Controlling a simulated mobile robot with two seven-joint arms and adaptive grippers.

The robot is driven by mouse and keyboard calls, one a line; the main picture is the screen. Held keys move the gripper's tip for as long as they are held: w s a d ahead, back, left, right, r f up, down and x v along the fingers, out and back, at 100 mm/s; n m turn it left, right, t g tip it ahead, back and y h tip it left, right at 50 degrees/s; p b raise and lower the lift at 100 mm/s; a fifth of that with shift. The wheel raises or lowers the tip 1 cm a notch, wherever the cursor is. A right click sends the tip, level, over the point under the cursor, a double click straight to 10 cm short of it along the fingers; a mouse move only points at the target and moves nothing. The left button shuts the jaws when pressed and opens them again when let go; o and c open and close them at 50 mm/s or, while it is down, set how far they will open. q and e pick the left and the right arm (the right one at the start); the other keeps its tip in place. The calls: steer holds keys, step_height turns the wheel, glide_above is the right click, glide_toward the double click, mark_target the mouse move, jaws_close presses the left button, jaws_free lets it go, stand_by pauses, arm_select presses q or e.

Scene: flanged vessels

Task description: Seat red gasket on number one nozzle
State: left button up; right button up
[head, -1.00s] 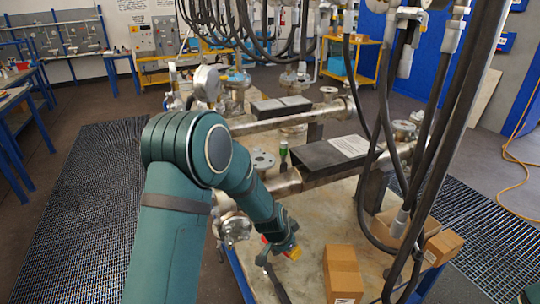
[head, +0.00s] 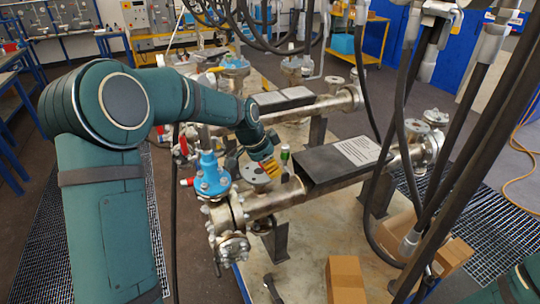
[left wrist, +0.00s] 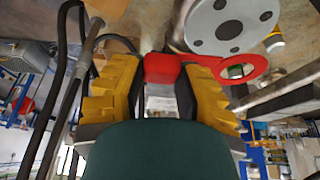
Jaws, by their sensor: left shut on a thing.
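The red gasket (left wrist: 259,64) is a flat ring with a thick red tab. My left gripper (left wrist: 163,78) is shut on that tab between its yellow fingers, and the ring sticks out to the right. In the head view my left gripper (head: 267,165) is low over the near vessel (head: 274,200), beside a grey bolt-holed nozzle flange (head: 251,174). The left wrist view shows a grey flange (left wrist: 231,22) close beside the ring, not squarely lined up with it. No nozzle number is readable. The gasket is mostly hidden in the head view. My right gripper is out of view.
A blue valve (head: 212,177) stands left of the flange and a green-topped item (head: 284,154) just right of it. A black plate (head: 335,163) lies on the vessel. Dark hoses (head: 458,150) hang at the right. Cardboard boxes (head: 345,280) sit on the bench.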

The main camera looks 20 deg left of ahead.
mark_target(269, 181)
arm_select(q)
steer(key=shift+w+a+f, duration=0.1)
steer(key=shift+w+f, duration=0.15)
steer(key=shift+s+f+b, duration=0.3)
steer(key=shift+b, duration=0.05)
steer(key=shift+f, duration=0.3)
steer(key=shift+w+f+b, duration=0.15)
steer(key=shift+f+b, duration=1.2)
steer(key=shift+f, duration=0.45)
steer(key=shift+f+b, duration=0.15)
steer(key=shift+b, duration=0.25)
steer(key=o, duration=1.5)
